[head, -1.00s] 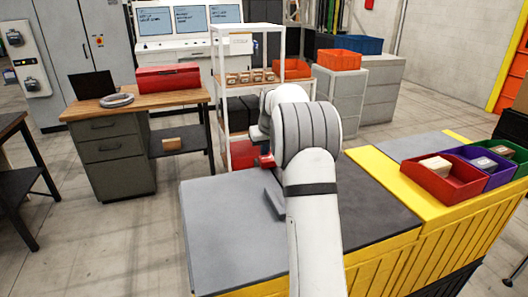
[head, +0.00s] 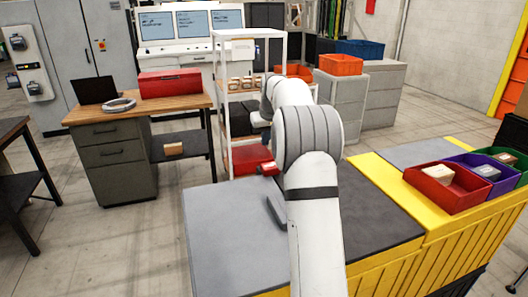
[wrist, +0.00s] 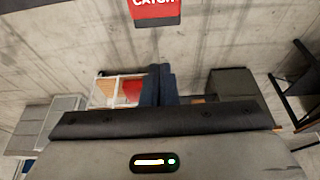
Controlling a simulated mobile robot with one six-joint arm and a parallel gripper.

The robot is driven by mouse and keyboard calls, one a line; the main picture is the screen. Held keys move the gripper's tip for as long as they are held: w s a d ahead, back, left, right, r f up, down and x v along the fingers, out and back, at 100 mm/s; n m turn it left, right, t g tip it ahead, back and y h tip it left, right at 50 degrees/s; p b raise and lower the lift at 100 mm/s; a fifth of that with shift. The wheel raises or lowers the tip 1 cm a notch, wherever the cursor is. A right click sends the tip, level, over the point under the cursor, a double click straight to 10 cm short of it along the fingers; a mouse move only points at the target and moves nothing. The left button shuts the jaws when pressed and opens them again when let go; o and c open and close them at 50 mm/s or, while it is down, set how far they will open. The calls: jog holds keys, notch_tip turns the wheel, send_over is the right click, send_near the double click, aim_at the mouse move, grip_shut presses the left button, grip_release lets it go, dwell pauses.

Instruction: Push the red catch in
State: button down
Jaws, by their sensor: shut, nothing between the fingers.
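The red catch (wrist: 155,10), with a white "CATCH" label, shows at the top edge of the wrist view, partly cut off. In the head view a small red part of it (head: 268,169) shows just left of my arm, above the bench. Its mounting is mostly hidden behind my arm. My gripper (wrist: 157,72) shows in the wrist view as two dark blue fingers shut together, with nothing between them. The fingertips are below the catch in the picture, with bare floor between, and do not appear to touch it.
A grey plate (head: 225,240) and a dark mat (head: 385,225) cover the yellow-edged bench. A grey bracket (head: 276,212) stands left of my arm. Red (head: 445,197), purple and green bins stand at the right. A white shelf rack (head: 222,110) stands behind the bench.

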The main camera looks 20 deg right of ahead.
jog(key=v, duration=0.2)
jog(key=shift+r, duration=0.35)
jog(key=shift+s+a, duration=0.1)
jog(key=s+a+r, duration=0.4)
jog(key=s+a, duration=0.5)
jog(key=s, duration=0.2)
jog(key=shift+n+g, duration=0.3)
jog(key=shift+n, duration=0.1)
jog(key=s+a+f, duration=0.3)
jog(key=s, duration=0.7)
jog(key=s+a+f, duration=0.4)
jog(key=s, duration=0.6)
jog(key=s+a+f, duration=0.3)
jog(key=s, duration=0.7)
jog(key=shift+s+a+f, duration=0.15)
jog(key=shift+s+a, duration=0.05)
